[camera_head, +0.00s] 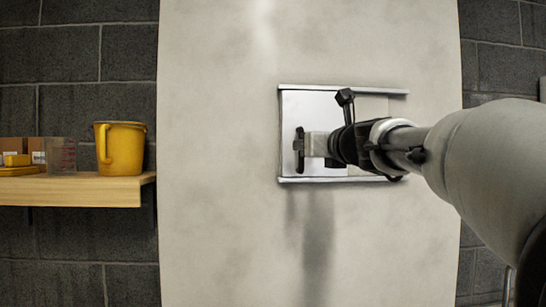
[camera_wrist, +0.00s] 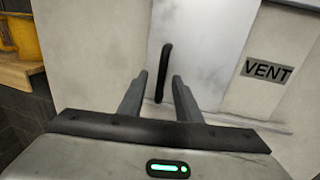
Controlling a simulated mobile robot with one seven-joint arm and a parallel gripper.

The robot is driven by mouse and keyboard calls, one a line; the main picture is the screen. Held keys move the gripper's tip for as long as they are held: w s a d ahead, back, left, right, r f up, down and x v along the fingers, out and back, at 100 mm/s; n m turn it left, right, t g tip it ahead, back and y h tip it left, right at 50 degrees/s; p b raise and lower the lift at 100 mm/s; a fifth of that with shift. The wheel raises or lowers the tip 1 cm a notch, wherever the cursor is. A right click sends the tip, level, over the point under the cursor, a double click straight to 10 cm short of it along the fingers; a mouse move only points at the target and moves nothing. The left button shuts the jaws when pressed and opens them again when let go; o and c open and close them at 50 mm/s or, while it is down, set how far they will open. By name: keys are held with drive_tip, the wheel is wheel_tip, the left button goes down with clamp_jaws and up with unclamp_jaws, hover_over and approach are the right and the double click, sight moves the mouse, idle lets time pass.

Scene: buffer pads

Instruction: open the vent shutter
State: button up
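The vent shutter (camera_head: 300,108) is a pale metal plate between an upper and a lower rail on the wall panel. It covers the left part of the frame; my arm hides much of the right part. In the wrist view the shutter (camera_wrist: 205,45) carries an upright black bar handle (camera_wrist: 166,58), and a dark "VENT" label (camera_wrist: 268,70) shows to its right. My gripper (camera_wrist: 160,75) is open, with one finger on each side of the handle and gaps visible. In the head view my gripper (camera_head: 304,146) is at the handle (camera_head: 299,160); contact cannot be told.
A wooden shelf (camera_head: 70,190) at left holds a yellow jug (camera_head: 120,150), a clear measuring cup (camera_head: 62,155) and small boxes. The rails (camera_head: 340,87) stick out above and below the shutter. The pale wall panel (camera_head: 220,220) is otherwise clear.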

drive_tip(key=shift+w+a+f, duration=0.15)
drive_tip(key=shift+w, duration=0.95)
drive_tip(key=shift+w+a+f, duration=0.1)
drive_tip(key=shift+w+f, duration=0.05)
drive_tip(key=shift+w, duration=0.9)
clamp_jaws()
